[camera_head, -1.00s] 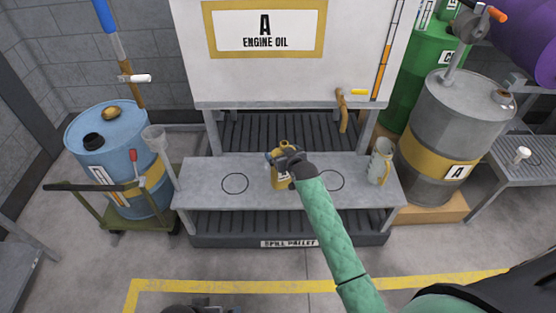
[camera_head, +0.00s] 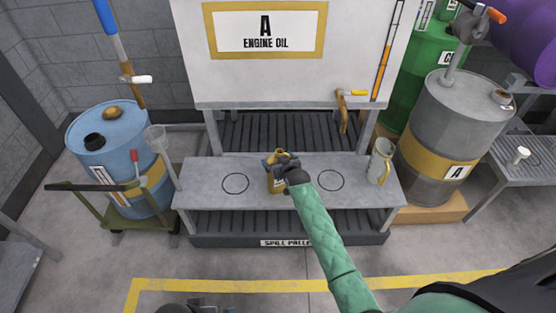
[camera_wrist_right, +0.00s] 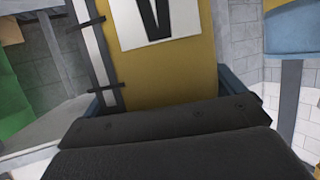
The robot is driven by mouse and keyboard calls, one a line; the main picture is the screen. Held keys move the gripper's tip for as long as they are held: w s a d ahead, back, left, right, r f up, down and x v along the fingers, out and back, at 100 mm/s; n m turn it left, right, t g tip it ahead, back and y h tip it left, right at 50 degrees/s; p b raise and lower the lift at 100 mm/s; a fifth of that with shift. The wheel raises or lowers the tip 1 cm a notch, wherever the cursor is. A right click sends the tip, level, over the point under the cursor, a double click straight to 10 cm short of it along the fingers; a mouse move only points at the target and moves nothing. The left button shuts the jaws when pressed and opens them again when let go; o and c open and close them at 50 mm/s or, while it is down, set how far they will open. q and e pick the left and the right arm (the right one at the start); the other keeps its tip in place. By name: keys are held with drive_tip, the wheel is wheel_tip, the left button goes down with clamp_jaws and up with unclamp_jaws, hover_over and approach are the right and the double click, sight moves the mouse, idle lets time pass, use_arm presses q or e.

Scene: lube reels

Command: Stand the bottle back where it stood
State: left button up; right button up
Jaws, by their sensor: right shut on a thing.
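The bottle (camera_head: 276,186) is a small yellow-brown jug with a label. My right gripper (camera_head: 281,164) is shut on it near its top. In the right wrist view the bottle (camera_wrist_right: 180,75) fills the middle, with its label and a pale strip. The bottle is upright over the grey bench (camera_head: 205,199), between a left ring mark (camera_head: 235,183) and a right ring mark (camera_head: 331,180). I cannot tell whether its base touches the bench. A dark part at the bottom edge may be my left gripper (camera_head: 197,308); its jaws are hidden.
A grey jug (camera_head: 381,161) stands at the bench's right end. A tap with a yellow handle (camera_head: 344,110) hangs over the bench. Blue (camera_head: 112,150) and grey (camera_head: 456,120) drums flank it.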

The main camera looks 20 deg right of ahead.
drive_tip(key=o, duration=1.5)
drive_tip(key=shift+c, duration=0.2)
use_arm(q)
drive_tip(key=shift+d, duration=0.25)
